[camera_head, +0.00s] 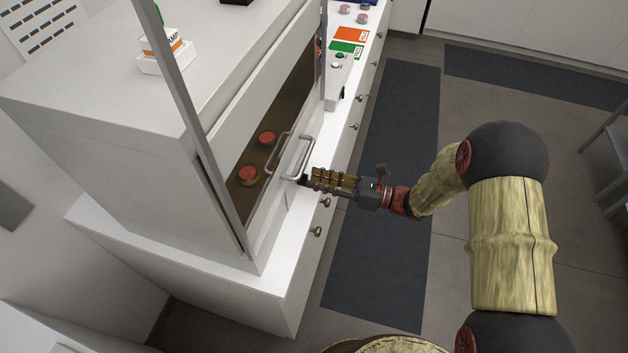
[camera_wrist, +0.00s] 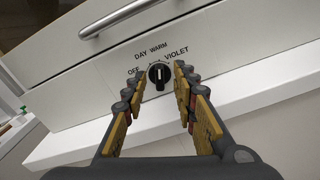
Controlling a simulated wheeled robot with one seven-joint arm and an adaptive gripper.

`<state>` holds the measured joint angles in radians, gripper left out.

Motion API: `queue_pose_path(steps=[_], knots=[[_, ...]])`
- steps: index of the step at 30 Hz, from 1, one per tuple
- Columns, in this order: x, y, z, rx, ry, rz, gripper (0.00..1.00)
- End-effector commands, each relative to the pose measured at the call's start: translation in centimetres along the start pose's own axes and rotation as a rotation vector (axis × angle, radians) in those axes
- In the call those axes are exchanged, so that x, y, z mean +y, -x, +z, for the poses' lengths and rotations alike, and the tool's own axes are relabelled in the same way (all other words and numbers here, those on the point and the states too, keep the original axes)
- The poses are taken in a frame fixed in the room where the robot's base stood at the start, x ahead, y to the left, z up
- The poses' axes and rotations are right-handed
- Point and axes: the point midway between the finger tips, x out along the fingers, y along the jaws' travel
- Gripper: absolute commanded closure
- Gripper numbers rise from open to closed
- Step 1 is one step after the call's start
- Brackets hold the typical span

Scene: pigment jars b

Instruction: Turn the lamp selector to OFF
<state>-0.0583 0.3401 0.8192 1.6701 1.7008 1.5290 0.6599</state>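The lamp selector (camera_wrist: 159,74) is a round black knob with a white mark, on the white front panel (camera_wrist: 95,95) below a metal handle. Printed around it are OFF at the left, DAY and WARM above, and VIOLET at the right. The white mark stands about upright, roughly toward WARM. My gripper (camera_wrist: 158,80) is open, with one finger on each side of the knob; gaps show between the fingers and knob. In the head view my gripper (camera_head: 313,179) reaches the cabinet front just below the handle (camera_head: 290,157), and the selector is not clearly visible there.
The handle belongs to a glass-fronted cabinet (camera_head: 120,135). Two red-lidded jars (camera_head: 267,138) (camera_head: 248,175) stand inside. A white counter ledge (camera_head: 345,128) runs below, with drawer knobs. Orange and green cards (camera_head: 350,35) lie farther along. Open floor lies right of the counter.

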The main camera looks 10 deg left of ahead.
Motion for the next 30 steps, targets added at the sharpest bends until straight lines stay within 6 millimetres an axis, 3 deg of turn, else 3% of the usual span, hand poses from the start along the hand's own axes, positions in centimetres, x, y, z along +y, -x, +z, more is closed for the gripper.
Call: queue_pose_path(steps=[5, 14, 30], knots=[[0.03, -1.35, 0.02, 0.000, 0.001, 0.001, 0.72], [0.02, -1.52, 0.08, 0.000, 0.001, 0.000, 0.73], [0.01, -1.50, 0.06, 0.000, 0.001, 0.000, 1.00]])
